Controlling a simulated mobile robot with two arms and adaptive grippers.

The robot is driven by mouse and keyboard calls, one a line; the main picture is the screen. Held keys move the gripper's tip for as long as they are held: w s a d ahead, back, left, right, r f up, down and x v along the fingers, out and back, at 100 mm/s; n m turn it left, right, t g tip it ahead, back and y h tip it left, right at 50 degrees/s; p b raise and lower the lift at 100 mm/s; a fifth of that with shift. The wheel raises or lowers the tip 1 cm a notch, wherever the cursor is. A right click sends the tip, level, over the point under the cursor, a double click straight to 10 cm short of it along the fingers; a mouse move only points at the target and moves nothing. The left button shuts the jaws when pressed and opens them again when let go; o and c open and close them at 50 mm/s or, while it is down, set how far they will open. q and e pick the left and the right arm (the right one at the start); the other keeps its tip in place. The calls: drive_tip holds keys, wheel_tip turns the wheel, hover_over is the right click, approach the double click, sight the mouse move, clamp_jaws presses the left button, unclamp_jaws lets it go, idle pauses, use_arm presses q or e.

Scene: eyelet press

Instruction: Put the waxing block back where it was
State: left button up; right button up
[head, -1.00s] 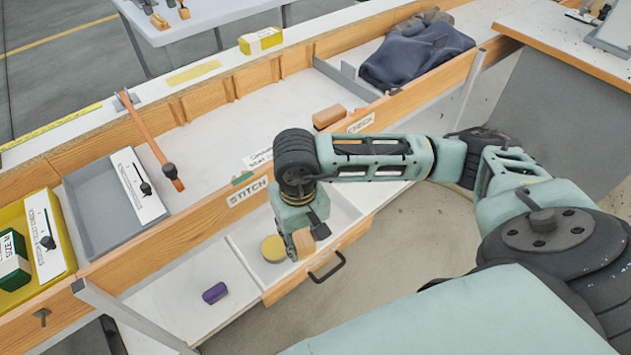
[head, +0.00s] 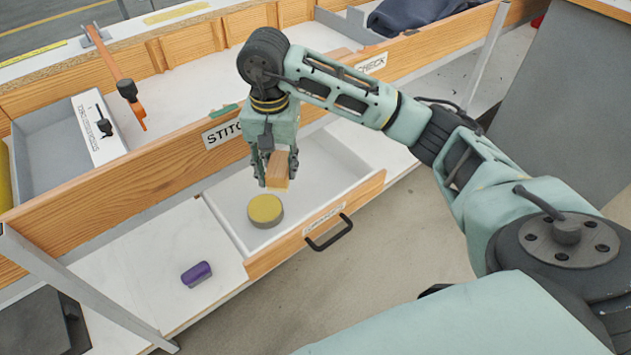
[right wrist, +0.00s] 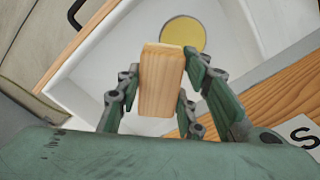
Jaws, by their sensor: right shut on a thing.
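The waxing block, a plain pale wooden block (head: 278,170), is between the fingers of my right gripper (head: 275,178). The gripper is shut on it, and the block hangs above the open white drawer (head: 318,178). The right wrist view also shows the block (right wrist: 161,80) between the fingers, with the white drawer floor beyond it. A round tin with a yellow top (head: 265,210) stands in the drawer, just below and in front of the block in the head view. My left gripper is not in view.
The drawer has a wooden front with a black handle (head: 328,236). A purple object (head: 196,273) lies on the white surface left of it. The wooden bench rail with the STITCH label (head: 222,131) runs behind my gripper.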

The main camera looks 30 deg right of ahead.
drive_tip(key=d+f, duration=0.2)
drive_tip(key=d, duration=0.1)
drive_tip(key=w+d+f+b, duration=0.1)
drive_tip(key=d+f, duration=0.1)
drive_tip(key=d, duration=0.2)
drive_tip(key=d+f, duration=0.2)
drive_tip(key=d, duration=0.1)
drive_tip(key=shift+w+d+f, duration=0.15)
drive_tip(key=shift+w+d, duration=0.05)
drive_tip(key=shift+w, duration=0.15)
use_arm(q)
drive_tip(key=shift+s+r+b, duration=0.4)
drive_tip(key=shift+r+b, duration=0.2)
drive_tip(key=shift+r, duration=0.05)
use_arm(e)
drive_tip(key=shift+f, duration=2)
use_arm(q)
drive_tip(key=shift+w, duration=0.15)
use_arm(e)
drive_tip(key=shift+f, duration=0.1)
drive_tip(key=o, duration=1)
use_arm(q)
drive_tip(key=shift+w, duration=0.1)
